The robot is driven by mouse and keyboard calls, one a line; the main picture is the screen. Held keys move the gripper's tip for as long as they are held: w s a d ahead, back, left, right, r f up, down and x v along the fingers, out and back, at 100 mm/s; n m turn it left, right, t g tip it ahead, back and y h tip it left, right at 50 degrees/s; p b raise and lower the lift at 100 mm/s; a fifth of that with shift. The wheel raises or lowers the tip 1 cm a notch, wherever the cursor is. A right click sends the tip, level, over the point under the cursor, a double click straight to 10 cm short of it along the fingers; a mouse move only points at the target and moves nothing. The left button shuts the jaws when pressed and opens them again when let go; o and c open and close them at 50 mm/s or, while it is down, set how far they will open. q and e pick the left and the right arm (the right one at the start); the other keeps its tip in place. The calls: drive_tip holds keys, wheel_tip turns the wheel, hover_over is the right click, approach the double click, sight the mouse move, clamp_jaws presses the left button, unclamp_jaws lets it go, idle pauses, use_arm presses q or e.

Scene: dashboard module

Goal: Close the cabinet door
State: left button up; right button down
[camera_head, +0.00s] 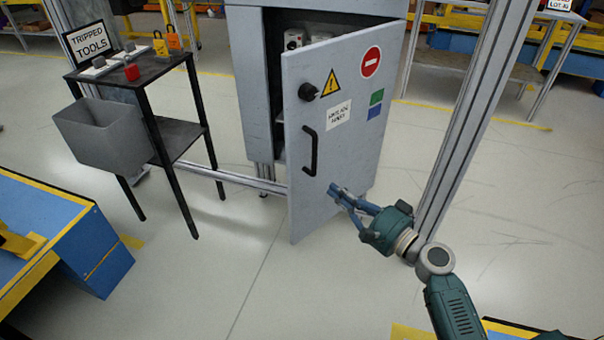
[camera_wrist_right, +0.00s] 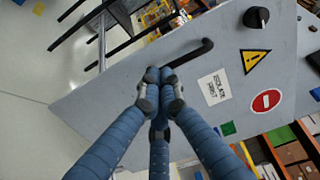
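The grey cabinet (camera_head: 240,75) stands at the back centre. Its door (camera_head: 335,185) is partly open, swung toward me, with a dark gap and some interior parts showing along its left side. The door has a black handle (camera_head: 310,150), a black knob (camera_head: 307,92) and several signs. My right gripper (camera_head: 336,190) is at the door's outer face, below and right of the handle. In the right wrist view, its blue fingers (camera_wrist_right: 158,78) meet at the tips with nothing between them, in front of the door (camera_wrist_right: 120,90) and near the handle (camera_wrist_right: 190,53). I cannot tell whether they touch the door. My left gripper is out of view.
A black stand (camera_head: 150,70) with a "TRIPPED TOOLS" sign and a grey bin (camera_head: 105,135) is left of the cabinet. An upright metal post (camera_head: 470,120) stands to the right. A blue and yellow platform (camera_head: 60,235) is at lower left. The floor before the door is clear.

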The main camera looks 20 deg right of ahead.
sight(295, 161)
drive_tip(key=x, duration=1.2)
drive_tip(key=shift+w+a, duration=0.35)
drive_tip(key=shift+w, duration=0.25)
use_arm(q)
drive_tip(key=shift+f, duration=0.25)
